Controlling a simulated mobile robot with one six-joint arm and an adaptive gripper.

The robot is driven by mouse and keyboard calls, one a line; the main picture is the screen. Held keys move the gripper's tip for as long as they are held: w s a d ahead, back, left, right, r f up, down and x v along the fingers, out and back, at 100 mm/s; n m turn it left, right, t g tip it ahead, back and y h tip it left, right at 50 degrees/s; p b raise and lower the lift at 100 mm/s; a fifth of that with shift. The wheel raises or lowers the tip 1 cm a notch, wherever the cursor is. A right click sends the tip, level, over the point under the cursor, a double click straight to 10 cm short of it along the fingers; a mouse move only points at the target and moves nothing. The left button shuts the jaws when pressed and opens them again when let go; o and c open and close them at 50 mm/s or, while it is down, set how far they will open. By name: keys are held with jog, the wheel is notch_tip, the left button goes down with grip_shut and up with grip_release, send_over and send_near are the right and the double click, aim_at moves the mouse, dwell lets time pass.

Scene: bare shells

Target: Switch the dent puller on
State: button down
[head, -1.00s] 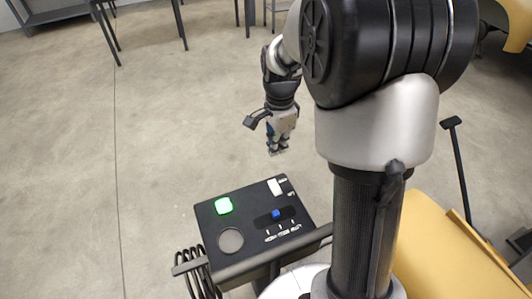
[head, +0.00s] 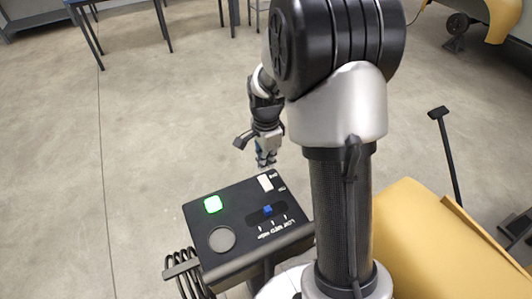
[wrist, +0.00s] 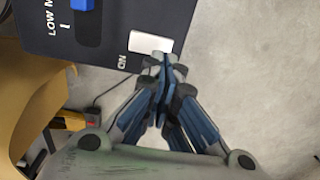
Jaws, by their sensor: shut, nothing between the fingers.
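The dent puller's black control box (head: 235,245) stands below my gripper in the head view. My gripper (head: 266,162) is shut and empty, pointing down just beyond the white switch end. In the wrist view the closed fingertips (wrist: 166,66) overlap the lower right edge of the white switch (wrist: 150,38), beside the "ON" label. Whether they touch it I cannot tell.
Coiled black cable (head: 187,275) hangs at the box's left, by a dark bar along its near edge. A yellow body (head: 420,240) stands at the right, with a black-handled post (head: 446,150) behind it. Open concrete floor (head: 150,130) lies beyond the box.

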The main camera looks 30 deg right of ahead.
aim_at(266, 178)
notch_tip(266, 178, down, 5)
jog(key=shift+b, duration=0.75)
jog(key=shift+w+f, duration=0.1)
jog(key=shift+f, duration=0.25)
jog(key=shift+r, duration=0.1)
jog(key=shift+s+r, duration=0.25)
jog(key=shift+s, duration=0.45)
jog(key=shift+d+r+p, duration=0.1)
jog(key=shift+r+p, duration=0.4)
jog(key=shift+p, duration=0.2)
notch_tip(266, 178, up, 13)
jog(key=w+p, duration=0.2)
jog(key=p, duration=0.3)
